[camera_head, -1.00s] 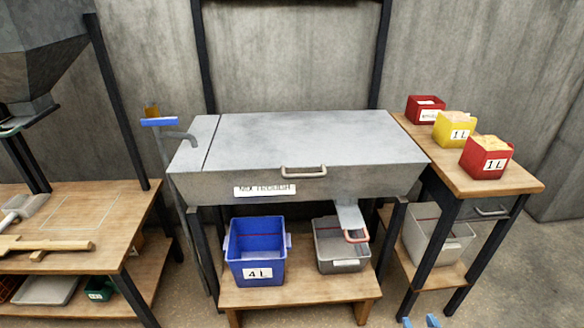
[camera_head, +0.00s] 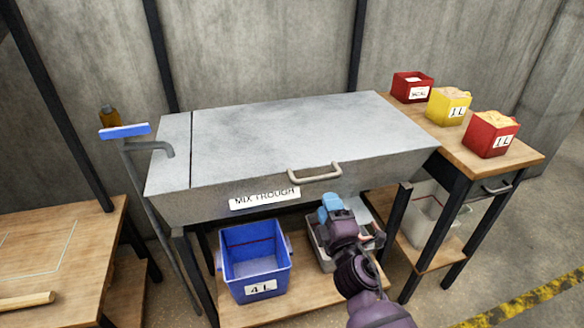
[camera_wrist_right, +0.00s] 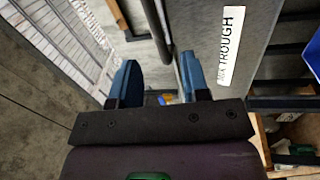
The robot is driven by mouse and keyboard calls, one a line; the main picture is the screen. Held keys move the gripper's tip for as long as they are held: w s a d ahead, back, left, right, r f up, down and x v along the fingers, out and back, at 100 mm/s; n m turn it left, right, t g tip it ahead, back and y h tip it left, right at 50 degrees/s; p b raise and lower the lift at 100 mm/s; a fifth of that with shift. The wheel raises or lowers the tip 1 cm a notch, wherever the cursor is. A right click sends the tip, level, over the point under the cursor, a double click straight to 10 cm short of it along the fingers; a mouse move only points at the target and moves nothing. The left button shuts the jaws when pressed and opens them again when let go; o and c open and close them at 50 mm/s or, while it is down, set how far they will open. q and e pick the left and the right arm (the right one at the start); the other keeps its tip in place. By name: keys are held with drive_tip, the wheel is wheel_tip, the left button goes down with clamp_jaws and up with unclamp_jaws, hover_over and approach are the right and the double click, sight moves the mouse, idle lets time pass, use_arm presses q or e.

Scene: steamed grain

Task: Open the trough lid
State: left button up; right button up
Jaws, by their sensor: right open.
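The mix trough (camera_head: 215,207) is a grey metal box on dark legs with a label on its front. Its flat grey lid (camera_head: 300,130) lies shut on top. A light bar handle (camera_head: 315,172) sticks out from the lid's front edge. My right gripper (camera_head: 331,203), with blue fingers, is below and slightly right of this handle, in front of the trough and apart from the handle. In the right wrist view, the fingers (camera_wrist_right: 158,80) are spread with nothing between them, and the trough label (camera_wrist_right: 230,47) shows at the right. My left gripper is not in view.
A blue bin (camera_head: 256,262) and a grey bin, partly hidden by my right arm, stand on the shelf below. Red and yellow boxes (camera_head: 449,106) stand on the right table (camera_head: 520,160). A tap with a blue handle (camera_head: 125,131) stands left of the trough.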

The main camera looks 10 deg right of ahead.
drive_tip(key=shift+n, duration=0.6)
drive_tip(key=w, duration=0.3)
drive_tip(key=w+r, duration=0.1)
drive_tip(key=w, duration=0.3)
drive_tip(key=w+r, duration=0.1)
drive_tip(key=w, duration=0.2)
drive_tip(key=shift+w+a+r, duration=0.1)
drive_tip(key=shift+w+a, duration=0.05)
clamp_jaws()
